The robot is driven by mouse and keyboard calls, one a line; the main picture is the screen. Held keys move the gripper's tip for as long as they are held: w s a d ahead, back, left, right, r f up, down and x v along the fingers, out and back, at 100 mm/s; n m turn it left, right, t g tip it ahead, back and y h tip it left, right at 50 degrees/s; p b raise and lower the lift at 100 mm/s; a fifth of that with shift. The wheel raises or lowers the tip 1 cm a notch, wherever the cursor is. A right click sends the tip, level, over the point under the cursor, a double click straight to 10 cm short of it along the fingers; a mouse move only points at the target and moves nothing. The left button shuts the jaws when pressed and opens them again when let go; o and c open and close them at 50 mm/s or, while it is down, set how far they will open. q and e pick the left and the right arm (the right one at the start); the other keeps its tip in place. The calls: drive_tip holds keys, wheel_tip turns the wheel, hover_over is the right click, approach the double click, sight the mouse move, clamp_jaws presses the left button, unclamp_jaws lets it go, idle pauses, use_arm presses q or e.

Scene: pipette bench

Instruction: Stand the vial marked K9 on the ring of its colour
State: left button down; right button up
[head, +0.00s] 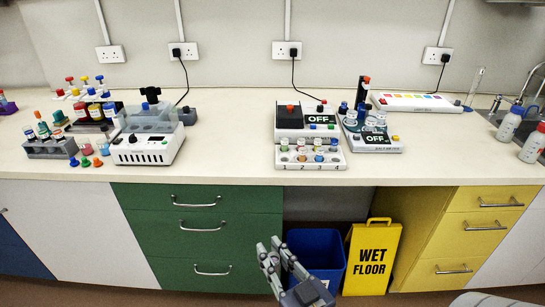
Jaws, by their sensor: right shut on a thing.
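My right gripper (272,246) is low in the head view, in front of the green drawers and the blue bin, below the bench top. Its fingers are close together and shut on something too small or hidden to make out. My left gripper is not in view. No K9 mark can be read anywhere. Small vials with coloured caps stand in a white numbered rack (288,165) near the bench's front edge. A white strip with a row of coloured marks (455,103) lies at the back right; I cannot tell whether these are rings.
A white water-bath-like device (145,155), a grey tube rack (50,150) and coloured pieces crowd the left. Bottles (509,124) stand by the sink. The bench (230,140) is clear between the left devices and the rack.

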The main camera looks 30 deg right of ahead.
drive_tip(key=w+d+r+m+h, duration=0.1)
drive_tip(key=w+d+r+h, duration=0.1)
drive_tip(key=w+d, duration=0.5)
drive_tip(key=w+d+r+m+g+h, duration=0.1)
drive_tip(key=w+d, duration=0.6)
drive_tip(key=d, duration=0.8)
wheel_tip(320, 180, up, 3)
drive_tip(key=shift+w+d+m+h, duration=0.3)
drive_tip(key=shift+m+h, duration=0.5)
drive_tip(key=shift+h, duration=0.4)
drive_tip(key=w, duration=0.5)
drive_tip(key=w+f+p, duration=0.1)
drive_tip(key=w, duration=0.8)
drive_tip(key=shift+w+a+f+p, duration=0.1)
drive_tip(key=shift+w+f+p, duration=0.05)
drive_tip(key=shift+w+p, duration=0.2)
drive_tip(key=shift+w+f+p, duration=0.2)
drive_tip(key=shift+w+f, duration=0.15)
drive_tip(key=shift+f, duration=0.25)
drive_tip(key=shift+w+f+p, duration=0.15)
drive_tip(key=shift+w+f, duration=0.15)
drive_tip(key=shift+f, duration=0.7)
